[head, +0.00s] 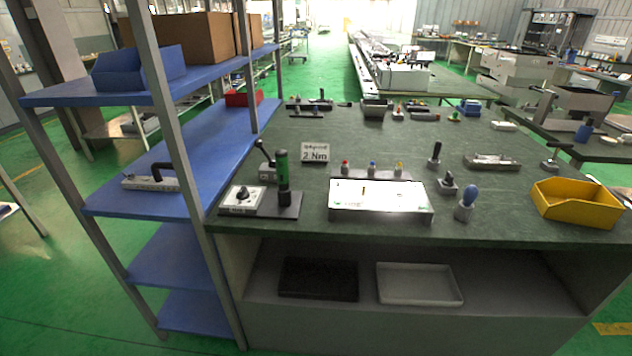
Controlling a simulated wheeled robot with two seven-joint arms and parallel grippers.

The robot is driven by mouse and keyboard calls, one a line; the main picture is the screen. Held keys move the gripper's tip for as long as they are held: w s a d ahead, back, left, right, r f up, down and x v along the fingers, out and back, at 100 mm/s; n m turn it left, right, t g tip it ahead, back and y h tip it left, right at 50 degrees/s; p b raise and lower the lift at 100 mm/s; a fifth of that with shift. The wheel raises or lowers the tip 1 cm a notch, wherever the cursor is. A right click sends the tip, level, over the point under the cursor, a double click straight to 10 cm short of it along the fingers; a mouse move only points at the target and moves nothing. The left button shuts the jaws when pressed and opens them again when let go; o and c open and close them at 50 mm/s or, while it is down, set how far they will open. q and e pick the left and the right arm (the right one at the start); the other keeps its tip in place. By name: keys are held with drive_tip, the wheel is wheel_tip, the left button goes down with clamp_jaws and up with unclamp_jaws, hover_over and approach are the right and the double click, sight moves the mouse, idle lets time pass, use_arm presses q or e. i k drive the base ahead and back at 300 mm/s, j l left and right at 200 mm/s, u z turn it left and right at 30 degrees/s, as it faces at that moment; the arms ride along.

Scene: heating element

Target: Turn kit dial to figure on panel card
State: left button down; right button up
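The panel card (314,153) stands on the green bench top and reads "2 Nm" under a smaller line that is too small to read surely. A white kit box with a black dial (243,194) on its top sits near the bench's front left corner. The dial's scale and pointer setting are too small to read. A green and black upright tool (282,172) stands in a dark base directly right of the dial box. Neither of my grippers is in view.
A bright white panel (380,196) lies at the front middle. A yellow bin (577,203) sits at the front right. A blue shelf rack (190,165) with grey posts stands close on the left. Small knobs and tools stand around the bench, with bare top between them.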

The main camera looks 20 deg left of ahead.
sight(243, 194)
drive_tip(key=u, duration=1.3)
